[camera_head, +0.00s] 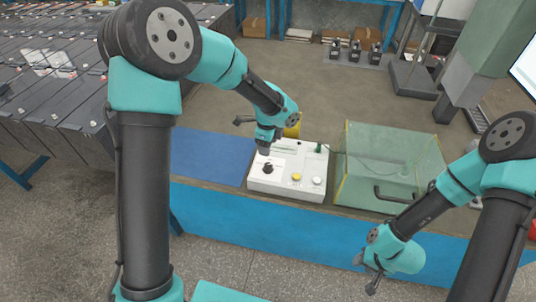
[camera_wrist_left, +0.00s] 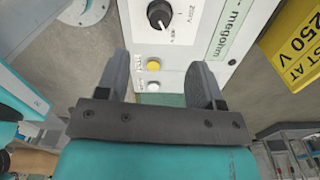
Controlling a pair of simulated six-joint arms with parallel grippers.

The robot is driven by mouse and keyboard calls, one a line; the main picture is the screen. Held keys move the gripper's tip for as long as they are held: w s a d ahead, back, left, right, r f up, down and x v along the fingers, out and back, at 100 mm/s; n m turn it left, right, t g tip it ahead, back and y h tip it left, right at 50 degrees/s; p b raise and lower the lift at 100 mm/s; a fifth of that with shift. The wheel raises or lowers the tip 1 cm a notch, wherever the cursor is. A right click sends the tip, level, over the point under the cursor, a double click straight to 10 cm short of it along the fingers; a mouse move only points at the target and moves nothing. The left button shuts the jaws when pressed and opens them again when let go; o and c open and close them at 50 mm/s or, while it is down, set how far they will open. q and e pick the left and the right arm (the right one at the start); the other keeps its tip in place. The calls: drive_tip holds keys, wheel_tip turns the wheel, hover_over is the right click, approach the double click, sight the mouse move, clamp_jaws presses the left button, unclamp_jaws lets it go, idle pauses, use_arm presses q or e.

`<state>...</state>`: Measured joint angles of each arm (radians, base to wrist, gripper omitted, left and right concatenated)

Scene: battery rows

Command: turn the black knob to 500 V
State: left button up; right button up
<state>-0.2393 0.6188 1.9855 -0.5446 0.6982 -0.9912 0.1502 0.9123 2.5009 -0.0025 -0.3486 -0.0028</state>
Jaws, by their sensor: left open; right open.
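The white megohm tester (camera_head: 290,187) stands on the bench with a black knob (camera_head: 268,168) at its left front. In the left wrist view the black knob (camera_wrist_left: 160,13) is at the top edge, partly cut off, with a white pointer mark; its exact setting is hard to read. My left gripper (camera_head: 264,148) is over the tester, just behind the knob in the head view. In the wrist view its open, empty fingers (camera_wrist_left: 158,75) are apart from the knob. My right gripper (camera_head: 373,284) hangs open and empty in front of the bench at lower right.
The tester has a yellow button (camera_wrist_left: 153,65) and a white button (camera_wrist_left: 153,86). A yellow sign (camera_wrist_left: 293,42) reading "TEST AT 250 V" stands close by. A clear box (camera_head: 385,165) with a black handle is right of the tester. A blue mat (camera_head: 208,157) lies bare at left.

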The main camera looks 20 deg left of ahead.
use_arm(q)
wheel_tip(320, 180, up, 6)
idle(0.6)
